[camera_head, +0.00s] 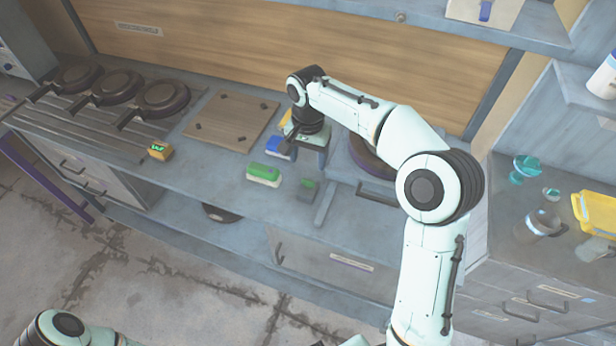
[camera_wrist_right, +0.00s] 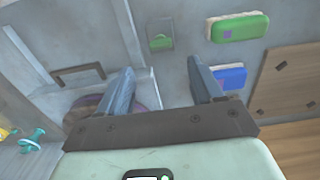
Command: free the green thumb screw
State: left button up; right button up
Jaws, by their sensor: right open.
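A small green piece, which I take to be the green thumb screw (camera_head: 309,186), sits on a grey block or bracket near the front edge of the counter. In the right wrist view the green piece (camera_wrist_right: 160,42) shows ahead of the fingertips, inside a small grey frame. My right gripper (camera_head: 307,160) is open above the counter, behind the green piece in the head view. In the right wrist view its two fingers (camera_wrist_right: 160,68) are apart with nothing held between them. My left gripper is out of view; only part of my left arm shows at bottom left.
A green-topped brush or sponge (camera_head: 264,174) lies left of the green piece, with a blue one (camera_head: 279,147) behind it. A dark round plate (camera_head: 372,155) lies to the right, partly behind my arm. A wooden board (camera_head: 232,120) and several pans (camera_head: 163,99) are further left.

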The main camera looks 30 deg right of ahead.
aim_at(308, 180)
notch_tip(308, 180, down, 9)
jog(key=shift+w+f+b, duration=0.1)
jog(key=shift+b, duration=0.3)
jog(key=c, duration=1.1)
